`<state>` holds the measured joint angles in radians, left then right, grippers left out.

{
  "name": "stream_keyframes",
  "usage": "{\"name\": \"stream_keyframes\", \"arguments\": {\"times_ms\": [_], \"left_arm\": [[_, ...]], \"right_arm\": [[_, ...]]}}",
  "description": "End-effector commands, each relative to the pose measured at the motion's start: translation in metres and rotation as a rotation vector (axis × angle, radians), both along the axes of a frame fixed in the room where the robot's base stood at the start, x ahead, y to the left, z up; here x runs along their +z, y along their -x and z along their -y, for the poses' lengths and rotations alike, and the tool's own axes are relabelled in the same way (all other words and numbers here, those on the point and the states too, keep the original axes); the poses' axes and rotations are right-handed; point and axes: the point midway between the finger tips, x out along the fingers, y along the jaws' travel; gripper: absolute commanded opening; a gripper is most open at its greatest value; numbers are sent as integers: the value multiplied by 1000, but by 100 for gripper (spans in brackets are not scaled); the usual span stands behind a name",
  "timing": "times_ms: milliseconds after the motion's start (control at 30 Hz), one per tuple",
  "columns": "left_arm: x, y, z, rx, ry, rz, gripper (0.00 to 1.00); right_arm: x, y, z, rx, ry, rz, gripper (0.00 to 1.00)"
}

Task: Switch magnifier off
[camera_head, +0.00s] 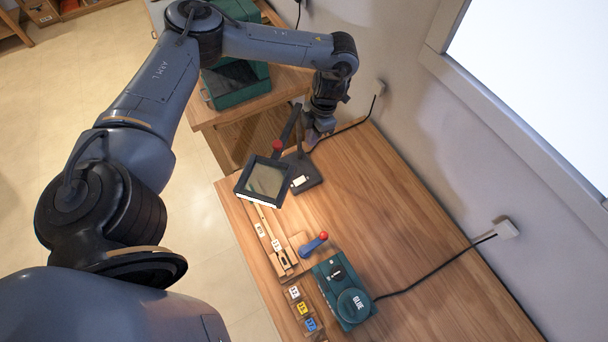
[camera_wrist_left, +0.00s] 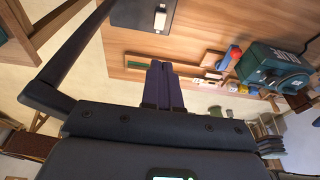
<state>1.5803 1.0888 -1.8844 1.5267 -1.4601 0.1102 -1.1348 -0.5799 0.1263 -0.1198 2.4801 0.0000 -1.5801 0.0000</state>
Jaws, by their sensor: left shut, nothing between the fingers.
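The magnifier (camera_head: 264,181) is a square dark-framed lens on a jointed arm with a red knob. A bright white strip shows along its lower edge. Its dark base (camera_head: 308,184) stands on the wooden table and carries a small white switch (camera_head: 299,181); which way the switch is set is too small to tell. In the left wrist view the base (camera_wrist_left: 130,17) and switch (camera_wrist_left: 160,19) show at the top. My left gripper (camera_head: 312,143) is shut and empty, behind the base near the magnifier's arm; its fingers also show in the wrist view (camera_wrist_left: 162,68). My right gripper is out of view.
A green glue machine (camera_head: 338,277) with a cable stands near the front. Beside it are a blue tool with a red end (camera_head: 315,244), a wooden rail (camera_head: 266,228) and small labelled blocks (camera_head: 302,308). The table's right side (camera_head: 395,220) is largely clear up to the wall.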

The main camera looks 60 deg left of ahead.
Motion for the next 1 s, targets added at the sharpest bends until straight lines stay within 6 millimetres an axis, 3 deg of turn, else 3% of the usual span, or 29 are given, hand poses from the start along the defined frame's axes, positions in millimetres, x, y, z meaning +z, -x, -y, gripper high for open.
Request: {"name": "stream_keyframes", "arguments": {"times_ms": [33,200,267,700,1000], "left_arm": [[-18,4,0,1,1,-5,0],[-53,12,0,2,0,-5,0],[-59,14,0,1,-1,-4,0],[-149,33,0,1,-1,-3,0],[-186,29,0,2,-1,-2,0]], "right_arm": [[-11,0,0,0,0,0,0],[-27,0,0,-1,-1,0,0],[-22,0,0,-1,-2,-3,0],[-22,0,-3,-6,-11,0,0],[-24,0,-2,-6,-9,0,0]]}}
